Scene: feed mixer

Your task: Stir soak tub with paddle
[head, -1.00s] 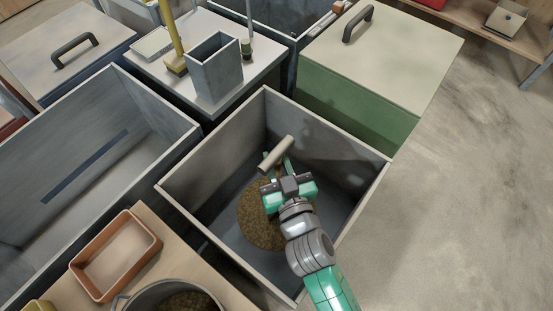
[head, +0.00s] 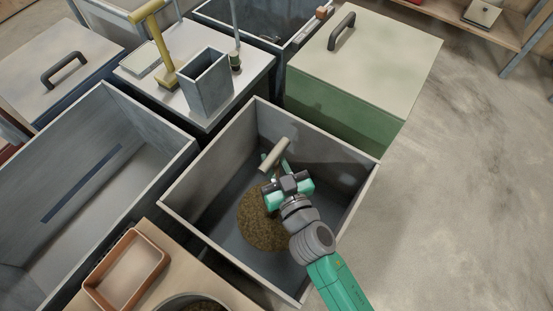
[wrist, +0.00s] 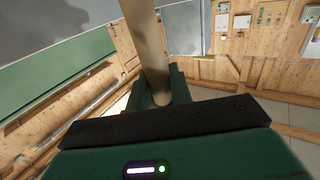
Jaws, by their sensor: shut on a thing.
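The soak tub (head: 215,175) is a grey open box in the middle of the head view, with a patch of brown feed (head: 258,225) on its floor. My gripper (head: 280,182) is inside the tub's outline, over the feed's upper right edge. It is shut on the paddle (head: 275,154), whose pale cross handle sticks out above the fingers. In the wrist view the paddle's tan shaft (wrist: 145,45) stands between my fingers (wrist: 157,88). The paddle's lower end is hidden under my gripper and arm, so I cannot tell whether it touches the feed.
A grey bin (head: 75,205) stands left of the tub. A green lidded box (head: 345,125) stands behind right. A bench with a grey square holder (head: 206,85) and a yellow tool (head: 160,50) is behind. An orange tray (head: 127,270) is at front left. Floor at right is clear.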

